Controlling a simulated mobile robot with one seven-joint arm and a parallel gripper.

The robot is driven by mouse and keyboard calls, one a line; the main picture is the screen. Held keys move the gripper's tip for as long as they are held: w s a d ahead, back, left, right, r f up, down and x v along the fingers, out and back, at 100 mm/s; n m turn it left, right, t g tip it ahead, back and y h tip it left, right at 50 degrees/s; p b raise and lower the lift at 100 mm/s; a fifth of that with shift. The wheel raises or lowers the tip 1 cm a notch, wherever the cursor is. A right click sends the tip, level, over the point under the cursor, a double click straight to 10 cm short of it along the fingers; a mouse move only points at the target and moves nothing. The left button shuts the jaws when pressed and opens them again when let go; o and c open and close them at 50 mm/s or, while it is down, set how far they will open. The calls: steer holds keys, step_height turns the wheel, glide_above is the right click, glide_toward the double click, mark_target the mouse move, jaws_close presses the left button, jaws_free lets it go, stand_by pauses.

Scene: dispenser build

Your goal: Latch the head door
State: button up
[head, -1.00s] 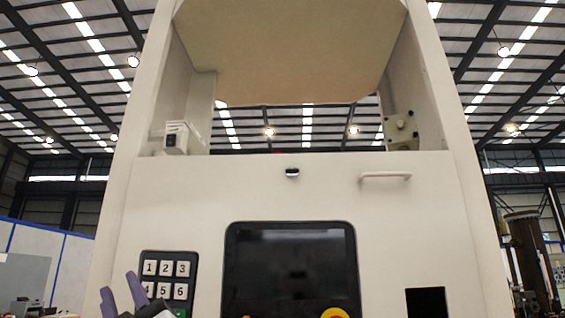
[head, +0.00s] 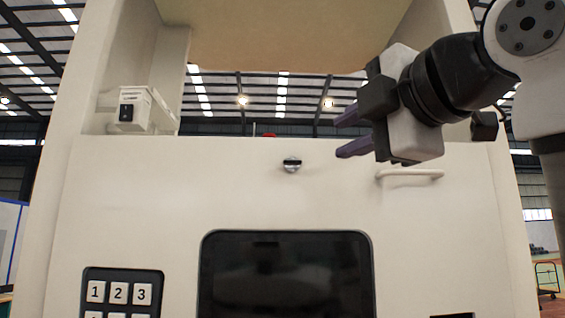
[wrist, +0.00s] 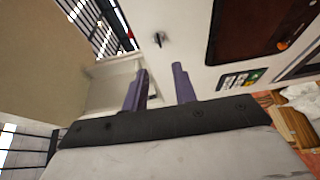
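The head door (head: 230,185) is the cream front panel of the dispenser, and it stands upright. A small round silver latch (head: 292,164) with a dark slot sits near its top middle. The latch also shows in the wrist view (wrist: 160,39), ahead of the fingers. A pale bar handle (head: 410,174) is to its right. My gripper (head: 342,134) is open and empty, with two purple fingers apart. It is right of the latch and a little higher, pointing left. The fingers also show in the wrist view (wrist: 160,82). They touch nothing that I can see.
A dark screen (head: 285,275) and a number keypad (head: 122,292) are lower on the front. A white box with a black switch (head: 125,112) stands in the open bay at left. The bay is framed by side posts, with a cream panel (head: 280,35) above.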

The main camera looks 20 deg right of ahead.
mark_target(295, 161)
steer(key=w, duration=0.4)
steer(key=w+a, duration=0.1)
steer(key=w, duration=0.8)
steer(key=shift+w+a+r, duration=0.1)
steer(key=shift+w+a, duration=0.1)
steer(key=shift+a, duration=0.1)
jaws_close()
